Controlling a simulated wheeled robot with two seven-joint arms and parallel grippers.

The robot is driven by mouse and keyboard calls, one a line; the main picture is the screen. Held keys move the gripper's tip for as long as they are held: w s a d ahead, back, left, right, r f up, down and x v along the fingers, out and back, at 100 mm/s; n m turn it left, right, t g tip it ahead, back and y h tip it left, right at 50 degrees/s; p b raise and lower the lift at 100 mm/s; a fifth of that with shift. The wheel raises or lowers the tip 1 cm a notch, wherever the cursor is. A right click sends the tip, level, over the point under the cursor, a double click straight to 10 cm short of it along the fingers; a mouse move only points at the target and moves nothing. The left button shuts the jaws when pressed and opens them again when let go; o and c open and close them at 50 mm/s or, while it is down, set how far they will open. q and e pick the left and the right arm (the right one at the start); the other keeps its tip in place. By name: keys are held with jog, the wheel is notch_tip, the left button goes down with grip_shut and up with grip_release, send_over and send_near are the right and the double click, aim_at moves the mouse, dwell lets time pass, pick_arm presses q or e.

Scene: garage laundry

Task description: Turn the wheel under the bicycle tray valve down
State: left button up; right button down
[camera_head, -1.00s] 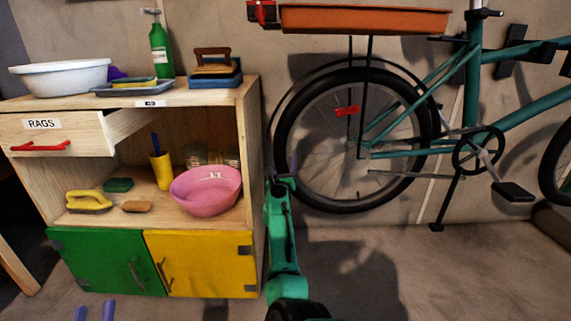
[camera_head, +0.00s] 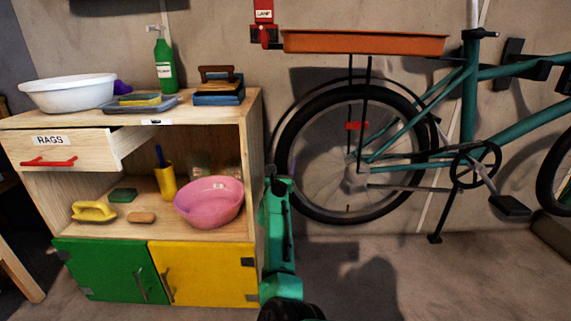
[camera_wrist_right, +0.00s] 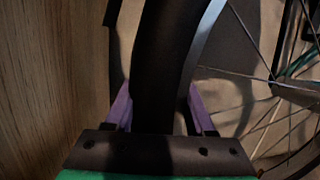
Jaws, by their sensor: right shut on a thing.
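The bicycle's rear wheel (camera_head: 305,205) stands under the orange tray (camera_head: 365,43), with a black tyre and thin spokes. A red reflector (camera_head: 356,125) sits among the spokes above the hub, lying nearly level. A small mark shows at the bottom of the rim, but I cannot tell whether it is the valve. My right gripper reaches up beside the cabinet to the wheel's left edge. In the wrist view my right gripper (camera_wrist_right: 157,108) has its purple fingers on both sides of the tyre (camera_wrist_right: 160,65), shut on it. My left gripper is out of view.
The wooden cabinet (camera_head: 254,165) stands close left of my right arm, holding a pink basin (camera_head: 210,202). Its rags drawer (camera_head: 70,148) is pulled out. A pedal (camera_head: 510,205) and kickstand (camera_head: 436,225) are to the right. The floor below the wheel is clear.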

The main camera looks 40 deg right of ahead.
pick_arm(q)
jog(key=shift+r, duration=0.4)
pick_arm(e)
jog(key=shift+r, duration=0.45)
jog(key=shift+c, duration=1.3)
grip_release()
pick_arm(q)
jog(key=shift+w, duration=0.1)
pick_arm(e)
jog(key=shift+f, duration=0.15)
